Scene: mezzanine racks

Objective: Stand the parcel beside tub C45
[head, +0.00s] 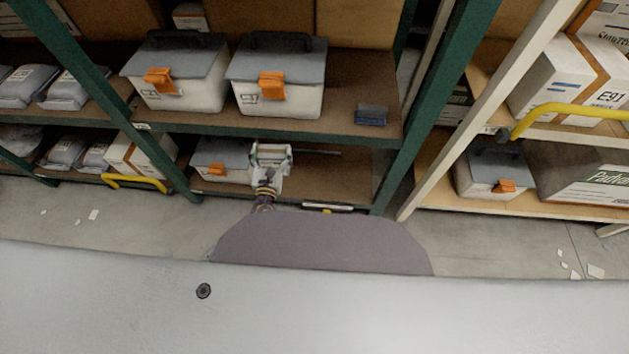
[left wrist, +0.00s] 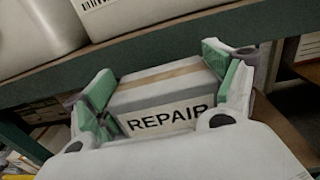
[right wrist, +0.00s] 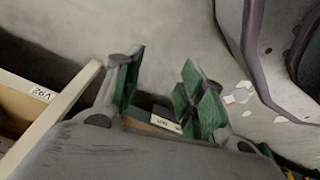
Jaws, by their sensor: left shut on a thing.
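The parcel, a pale box with a tan tape strip and the word REPAIR, (left wrist: 165,98) sits between the green finger pads of my left gripper (head: 271,153), which is shut on it. In the head view this gripper is at the lower shelf, just right of a grey-lidded tub (head: 222,160). Two similar tubs with orange latches, (head: 180,75) and (head: 277,80), stand on the shelf above. Another tub (head: 492,172) is on the right rack. My right gripper (right wrist: 162,85) is open and empty.
The upper shelf edge (head: 270,127) runs above my left gripper. A green rack post (head: 432,100) bounds the bay on the right. Lower shelf boards (head: 335,175) are clear right of the gripper. A blue item (head: 371,115) lies on the upper shelf.

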